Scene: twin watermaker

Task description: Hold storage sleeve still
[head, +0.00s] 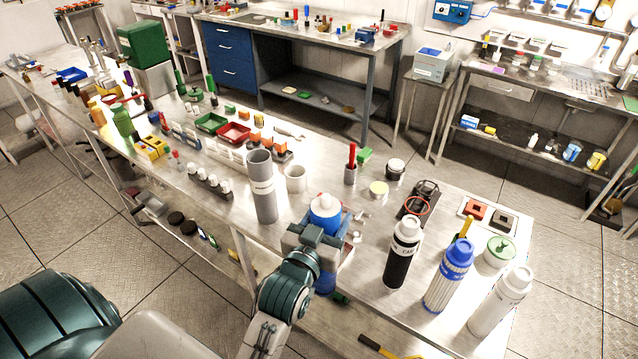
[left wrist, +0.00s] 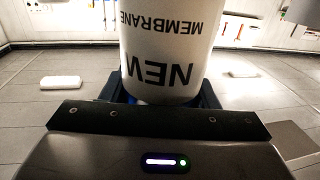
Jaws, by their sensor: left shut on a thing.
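The storage sleeve (head: 326,212) appears to be the upright cylinder at the front edge of the steel bench, with a blue upper end and a white top. In the left wrist view its white side (left wrist: 170,40) reads "NEW MEMBRANE" upside down. My left gripper (head: 318,240) is shut around it, with a finger on each side. The gripper and wrist hide much of its middle; blue shows below them. I cannot tell whether its base rests on anything. My right gripper is not in view.
A tall grey cylinder (head: 262,188) stands left of the sleeve. A black bottle (head: 403,252), a blue-ribbed bottle (head: 448,275) and a white bottle (head: 500,300) stand to the right. A grey cup (head: 296,178) and a red-handled tool (head: 351,160) are behind.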

